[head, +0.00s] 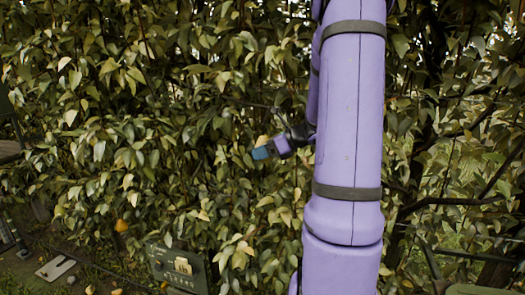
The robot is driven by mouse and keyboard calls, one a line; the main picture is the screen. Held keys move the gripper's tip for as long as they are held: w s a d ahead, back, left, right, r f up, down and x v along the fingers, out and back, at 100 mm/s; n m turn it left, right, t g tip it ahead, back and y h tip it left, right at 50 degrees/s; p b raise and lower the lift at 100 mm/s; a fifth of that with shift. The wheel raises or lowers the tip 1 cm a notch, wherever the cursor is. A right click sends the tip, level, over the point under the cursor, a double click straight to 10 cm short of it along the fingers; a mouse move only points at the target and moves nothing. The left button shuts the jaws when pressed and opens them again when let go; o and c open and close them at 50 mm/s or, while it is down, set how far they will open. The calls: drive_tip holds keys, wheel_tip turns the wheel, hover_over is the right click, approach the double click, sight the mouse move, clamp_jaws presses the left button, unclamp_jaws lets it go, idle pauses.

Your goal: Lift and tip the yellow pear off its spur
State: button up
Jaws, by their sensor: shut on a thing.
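My purple arm crosses the head view from top to bottom, right of the middle. My gripper (265,150), with a blue-teal fingertip and dark body, reaches out to the left from behind the arm, against the leaves. It is shut on the yellow pear (262,140), of which only a small yellowish patch shows just above the fingertip. The fingers and leaves hide most of the pear. Its spur and stem cannot be made out, nor whether the pear is tilted.
A dense leafy hedge fills most of the view around my gripper. An orange-yellow fruit (121,226) shows at lower left. Bare branches (455,201) stick out at right.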

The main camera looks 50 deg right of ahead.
drive_tip(key=shift+s+a, duration=0.1)
drive_tip(key=shift+s, duration=0.05)
drive_tip(key=shift+s+a+r+m+g, duration=0.1)
drive_tip(key=shift+s+a+m+g, duration=0.1)
drive_tip(key=shift+s+m+g, duration=0.25)
drive_tip(key=shift+g, duration=0.35)
drive_tip(key=shift+s+a+r+m+g+y, duration=0.15)
drive_tip(key=shift+s+a+m+g+y, duration=0.1)
drive_tip(key=shift+s+m+g+y, duration=0.15)
idle(0.3)
drive_tip(key=shift+s+a+r+m+g, duration=0.25)
drive_tip(key=shift+s+m+g, duration=0.15)
drive_tip(key=shift+g, duration=0.2)
drive_tip(key=shift+y, duration=0.3)
drive_tip(key=shift+s+a+r+m+g, duration=0.25)
drive_tip(key=shift+s+r+m+g, duration=0.1)
drive_tip(key=shift+g, duration=0.15)
